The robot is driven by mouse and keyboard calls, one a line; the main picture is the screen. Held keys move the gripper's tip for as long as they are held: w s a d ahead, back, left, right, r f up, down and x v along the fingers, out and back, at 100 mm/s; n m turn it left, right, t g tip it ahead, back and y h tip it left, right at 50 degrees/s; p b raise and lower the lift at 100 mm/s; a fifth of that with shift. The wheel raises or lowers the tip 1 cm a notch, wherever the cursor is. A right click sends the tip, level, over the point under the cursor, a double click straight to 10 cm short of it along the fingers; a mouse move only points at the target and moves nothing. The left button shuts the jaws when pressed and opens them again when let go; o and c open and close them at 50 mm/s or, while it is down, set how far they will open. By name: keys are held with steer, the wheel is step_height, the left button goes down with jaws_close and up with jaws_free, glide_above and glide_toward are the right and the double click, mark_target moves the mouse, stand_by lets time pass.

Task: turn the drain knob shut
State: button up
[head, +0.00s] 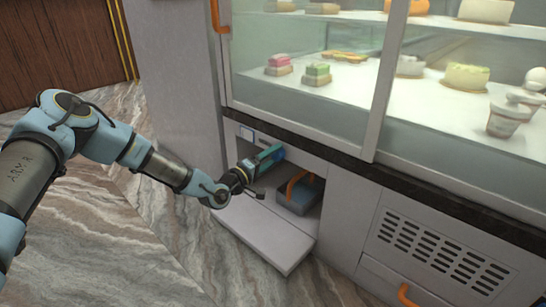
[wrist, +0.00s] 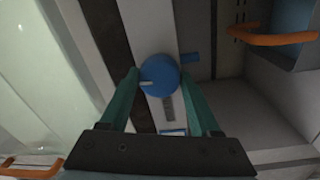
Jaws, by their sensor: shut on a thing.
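The drain knob (wrist: 160,76) is round and blue, with a pale pointer mark toward the left of the wrist view. It sits on a light panel strip under the glass case. My gripper (wrist: 159,82) has a green finger on either side of the knob and is shut on it.
A pale flap (head: 265,238) lies lowered in front. The glass case (head: 310,95) holds sweets above. A vented panel (head: 428,252) is at the right.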

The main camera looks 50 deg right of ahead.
steer(key=shift+f+n, duration=0.1)
steer(key=shift+n, duration=0.6)
steer(key=o, duration=1.4)
steer(key=shift+c, duration=0.2)
steer(key=shift+a, duration=0.1)
steer(key=a+p, duration=0.3)
steer(key=a, duration=0.7)
steer(key=shift+w+a+f, duration=0.25)
steer(key=shift+w+a, duration=0.05)
steer(key=shift+a, duration=0.05)
